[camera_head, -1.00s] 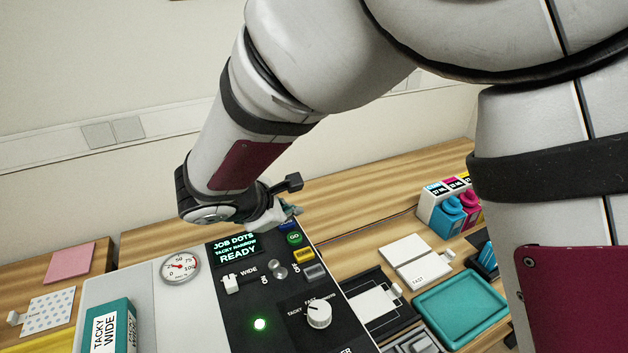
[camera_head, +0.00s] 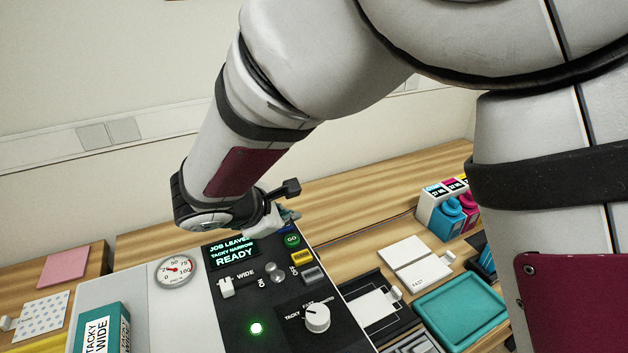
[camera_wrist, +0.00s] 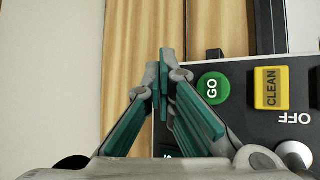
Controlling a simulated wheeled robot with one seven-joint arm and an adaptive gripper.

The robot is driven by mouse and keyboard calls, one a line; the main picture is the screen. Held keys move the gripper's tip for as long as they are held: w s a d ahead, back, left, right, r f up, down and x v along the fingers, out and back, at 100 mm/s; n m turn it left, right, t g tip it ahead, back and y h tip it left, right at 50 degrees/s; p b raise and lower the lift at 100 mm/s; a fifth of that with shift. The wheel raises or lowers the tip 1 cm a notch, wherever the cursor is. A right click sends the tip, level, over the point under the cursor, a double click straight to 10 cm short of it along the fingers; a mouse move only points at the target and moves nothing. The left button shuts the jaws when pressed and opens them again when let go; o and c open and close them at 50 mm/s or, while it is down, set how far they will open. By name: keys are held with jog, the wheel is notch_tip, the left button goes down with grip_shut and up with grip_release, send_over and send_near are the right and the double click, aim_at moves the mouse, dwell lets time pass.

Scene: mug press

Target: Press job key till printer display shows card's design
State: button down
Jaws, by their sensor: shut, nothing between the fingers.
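The printer panel (camera_head: 240,300) is black, with a display (camera_head: 232,252) reading "JOB LEAVES, TACKY NARROW, READY". A white card with pale blue dots (camera_head: 42,312) lies at the far left. My gripper (camera_head: 290,216) is shut and empty over the panel's upper right corner; its green fingers also show in the wrist view (camera_wrist: 165,78). A blue key (camera_head: 284,229) is mostly hidden under the fingertips, beside the green GO button (camera_head: 292,240). Whether the fingers touch the key I cannot tell. GO (camera_wrist: 213,88) is clear of the fingers in the wrist view.
The yellow CLEAN key (camera_head: 302,257), a WIDE slider (camera_head: 227,287), and a dial (camera_head: 317,318) are close by. A gauge (camera_head: 176,270) and a TACKY WIDE box (camera_head: 101,328) stand left. Ink bottles (camera_head: 447,212) and a teal tray (camera_head: 460,308) are right.

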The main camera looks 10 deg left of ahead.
dwell(0.3)
jog(key=shift+r+p, duration=0.55)
jog(key=shift+r, duration=0.35)
notch_tip(320, 180, up, 5)
jog(key=p, duration=0.3)
dwell(0.6)
